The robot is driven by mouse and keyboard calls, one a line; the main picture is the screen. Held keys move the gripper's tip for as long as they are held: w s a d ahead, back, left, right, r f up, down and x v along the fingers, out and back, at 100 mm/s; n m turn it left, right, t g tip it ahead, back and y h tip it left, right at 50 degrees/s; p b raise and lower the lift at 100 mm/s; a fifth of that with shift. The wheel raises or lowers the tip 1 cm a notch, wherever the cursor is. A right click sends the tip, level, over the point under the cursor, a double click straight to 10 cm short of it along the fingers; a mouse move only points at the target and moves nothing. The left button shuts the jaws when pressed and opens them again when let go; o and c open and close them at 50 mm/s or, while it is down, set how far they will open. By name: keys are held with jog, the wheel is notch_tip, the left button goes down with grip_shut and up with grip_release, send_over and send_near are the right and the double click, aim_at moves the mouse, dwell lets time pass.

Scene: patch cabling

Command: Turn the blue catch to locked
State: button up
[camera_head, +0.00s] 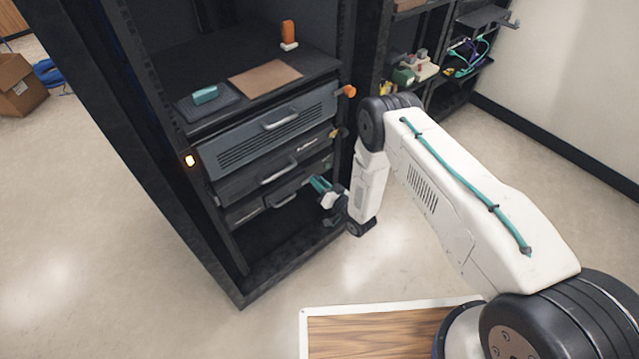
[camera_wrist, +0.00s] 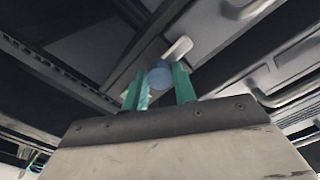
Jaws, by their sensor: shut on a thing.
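The blue catch (camera_wrist: 159,75) shows in the wrist view as a round blue knob between the two teal fingers of my gripper (camera_wrist: 160,87). The fingers are shut on it. A pale lever-like piece (camera_wrist: 178,48) stands just beyond the knob, pointing up and right; I cannot tell whether it belongs to the catch. In the head view my gripper (camera_head: 320,186) is at the right front of the rack's lowest drawer unit (camera_head: 250,207). The blue catch cannot be made out there, and its locked mark is not readable in either view.
The shelf on top holds a teal block (camera_head: 205,95), a brown mat (camera_head: 265,78) and an orange item (camera_head: 288,33). The rack's bottom bay is empty.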

jog(key=shift+m, duration=0.3)
jog(key=o, duration=1)
jog(key=v, duration=0.7)
jog(key=shift+s+d, duration=0.3)
